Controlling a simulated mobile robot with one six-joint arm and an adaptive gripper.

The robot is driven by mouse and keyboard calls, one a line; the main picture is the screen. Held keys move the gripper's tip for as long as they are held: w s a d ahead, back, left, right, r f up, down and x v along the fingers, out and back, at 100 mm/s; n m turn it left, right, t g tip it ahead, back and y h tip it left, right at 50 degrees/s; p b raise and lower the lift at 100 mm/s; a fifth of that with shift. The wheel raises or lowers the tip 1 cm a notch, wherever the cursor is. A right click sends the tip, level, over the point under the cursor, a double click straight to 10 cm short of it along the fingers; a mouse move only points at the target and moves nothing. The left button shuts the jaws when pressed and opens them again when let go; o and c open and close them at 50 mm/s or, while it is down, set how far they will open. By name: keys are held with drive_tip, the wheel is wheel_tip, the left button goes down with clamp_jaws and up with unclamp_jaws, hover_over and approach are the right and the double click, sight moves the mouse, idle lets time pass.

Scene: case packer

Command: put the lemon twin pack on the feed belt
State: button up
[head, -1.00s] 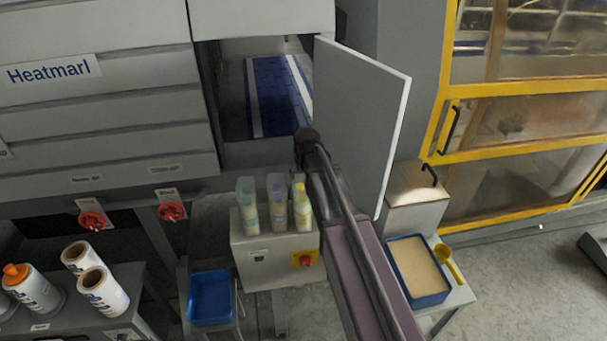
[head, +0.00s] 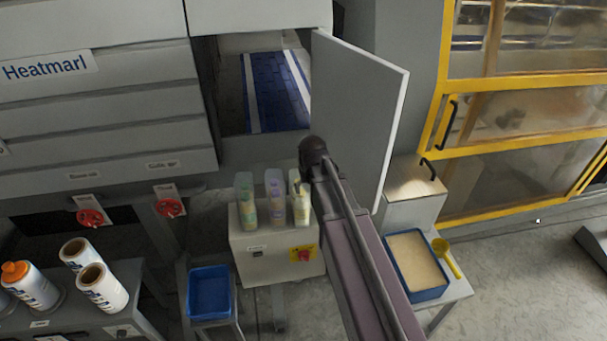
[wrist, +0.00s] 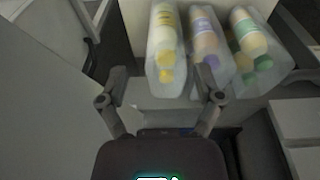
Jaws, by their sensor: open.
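The lemon twin pack, a clear wrap around bottles with yellow (head: 301,205), stands at the right end of a row of three packs on a grey cabinet. In the wrist view the lemon pack (wrist: 164,50) is straight ahead, just beyond my fingertips. My gripper (wrist: 162,82) is open and empty, its fingers spread to either side of the lemon pack's near end; I cannot tell if they touch it. In the head view the fingers are hidden behind my dark wrist. The blue feed belt (head: 279,95) lies inside the machine opening, above and behind the packs.
A purple pack (head: 275,198) and a green pack (head: 246,202) stand close beside the lemon pack. The open grey door (head: 360,115) stands right of the opening, close to my arm. A blue bin (head: 210,293) and a tray of beige material (head: 418,265) are lower down.

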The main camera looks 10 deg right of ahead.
drive_tip(key=s+d+g, duration=0.1)
drive_tip(key=s+g, duration=0.1)
drive_tip(key=s, duration=1.3)
drive_tip(key=shift+f, duration=0.15)
wheel_tip(320, 180, down, 14)
drive_tip(key=b, duration=1.4)
drive_tip(key=shift+f, duration=0.15)
drive_tip(key=c, duration=0.4)
drive_tip(key=shift+a, duration=0.1)
